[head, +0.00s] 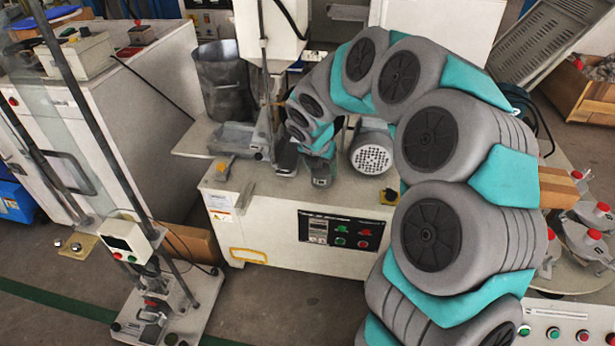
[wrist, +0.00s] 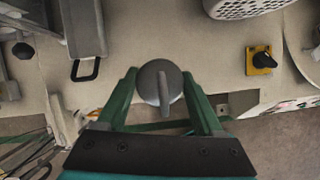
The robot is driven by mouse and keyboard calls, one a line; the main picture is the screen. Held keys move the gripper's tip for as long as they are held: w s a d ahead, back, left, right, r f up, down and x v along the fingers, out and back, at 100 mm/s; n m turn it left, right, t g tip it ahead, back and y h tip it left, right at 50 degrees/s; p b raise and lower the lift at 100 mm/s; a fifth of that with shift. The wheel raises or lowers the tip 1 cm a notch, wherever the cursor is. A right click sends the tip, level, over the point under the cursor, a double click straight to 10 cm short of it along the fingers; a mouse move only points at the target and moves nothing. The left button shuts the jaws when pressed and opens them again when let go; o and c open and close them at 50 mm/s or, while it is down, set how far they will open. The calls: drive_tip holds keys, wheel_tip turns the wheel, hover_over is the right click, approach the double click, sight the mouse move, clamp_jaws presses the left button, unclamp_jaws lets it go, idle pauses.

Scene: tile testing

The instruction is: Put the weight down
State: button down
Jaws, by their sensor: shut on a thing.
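The weight (wrist: 152,82) is a grey, round-topped piece with a raised handle, seen from above in the wrist view. My gripper (wrist: 160,88) is shut on it, one green finger on each side. In the head view my gripper (head: 320,155) is small and points down near the front edge of the machine's white top.
The machine's white top (head: 262,190) carries a perforated grey motor (head: 371,153) to the right and a metal post stand (head: 262,140) to the left. A yellow-based black knob (wrist: 262,60) sits at the right. A control panel (head: 341,231) faces front.

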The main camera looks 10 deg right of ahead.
sight(326, 174)
drive_tip(key=shift+w+d+f, duration=0.1)
drive_tip(key=shift+w+d, duration=0.7)
drive_tip(key=shift+d, duration=0.05)
drive_tip(key=shift+f, duration=1.7)
drive_tip(key=shift+f, duration=0.1)
drive_tip(key=shift+c, duration=0.2)
unclamp_jaws()
drive_tip(key=shift+f, duration=0.1)
